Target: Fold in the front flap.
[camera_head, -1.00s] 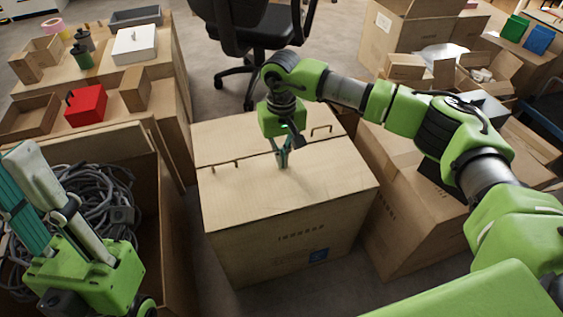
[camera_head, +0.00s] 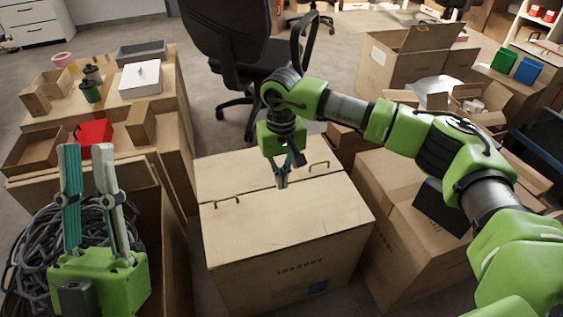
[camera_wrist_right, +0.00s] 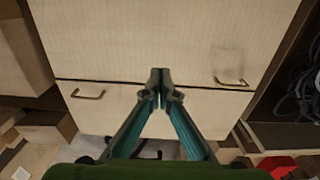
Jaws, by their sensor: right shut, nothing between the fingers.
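The closed-looking carton (camera_head: 268,284) stands in the middle of the head view. Its front flap (camera_head: 265,225) lies flat across the near part of the top and meets the narrower far flap (camera_head: 235,172) at a seam. In the right wrist view the front flap (camera_wrist_right: 160,35) fills the upper part. My right gripper (camera_head: 281,184) is shut and empty, pointing down at the front flap's edge by the seam; its fingertips (camera_wrist_right: 160,76) look at or just above the cardboard. My left gripper (camera_head: 87,148) is open and empty, fingers up, left of the carton.
Two handle-like loops (camera_head: 319,165) sit along the seam. An open box of grey cables (camera_head: 45,240) lies behind my left gripper. Another carton (camera_head: 410,235) stands close on the right. An office chair (camera_head: 230,55) is behind; some floor shows around it.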

